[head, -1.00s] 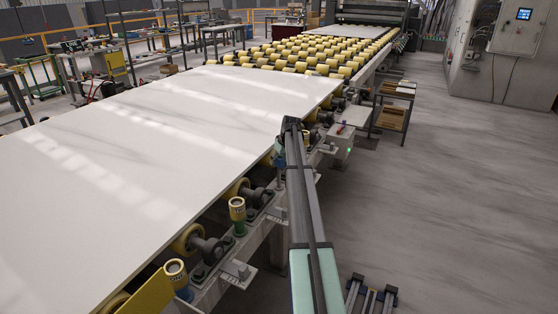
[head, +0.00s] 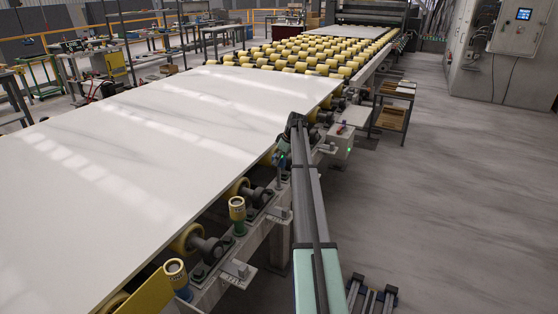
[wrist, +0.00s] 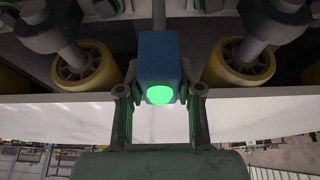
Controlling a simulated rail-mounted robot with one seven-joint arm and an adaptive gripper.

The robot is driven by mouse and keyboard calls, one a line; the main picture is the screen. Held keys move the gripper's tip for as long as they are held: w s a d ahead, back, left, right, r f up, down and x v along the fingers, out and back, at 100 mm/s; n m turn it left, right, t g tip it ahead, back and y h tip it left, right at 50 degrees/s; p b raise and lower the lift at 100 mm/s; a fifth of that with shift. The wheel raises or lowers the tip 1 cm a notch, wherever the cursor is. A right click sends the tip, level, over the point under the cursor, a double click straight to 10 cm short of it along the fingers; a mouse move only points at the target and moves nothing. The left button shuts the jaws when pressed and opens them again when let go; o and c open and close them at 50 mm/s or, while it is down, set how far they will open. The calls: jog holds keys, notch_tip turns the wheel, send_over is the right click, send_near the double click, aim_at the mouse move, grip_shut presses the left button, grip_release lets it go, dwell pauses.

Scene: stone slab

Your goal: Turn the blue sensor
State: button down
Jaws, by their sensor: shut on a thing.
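The blue sensor (wrist: 158,55) is a small box with a lit green round face, in the middle of the wrist view. It is attached to a grey rod. My gripper (wrist: 160,97) has one finger on each side of it and is shut on it near the green face. In the head view the blue sensor (head: 276,158) shows only as a small patch beside the slab's right edge. My gripper (head: 283,149) is small there, just left of my arm's far end, and its fingers are hard to make out.
A large white stone slab (head: 150,140) lies on the roller conveyor, left of my arm. Yellow rollers (wrist: 75,72) and their shafts flank the sensor closely. Two yellow-topped cylinders (head: 237,208) stand along the conveyor's side. The floor (head: 450,200) on the right is mostly clear.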

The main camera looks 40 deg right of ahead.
jog(key=c, duration=0.8)
grip_release()
jog(key=shift+o, duration=0.2)
jog(key=v, duration=1.2)
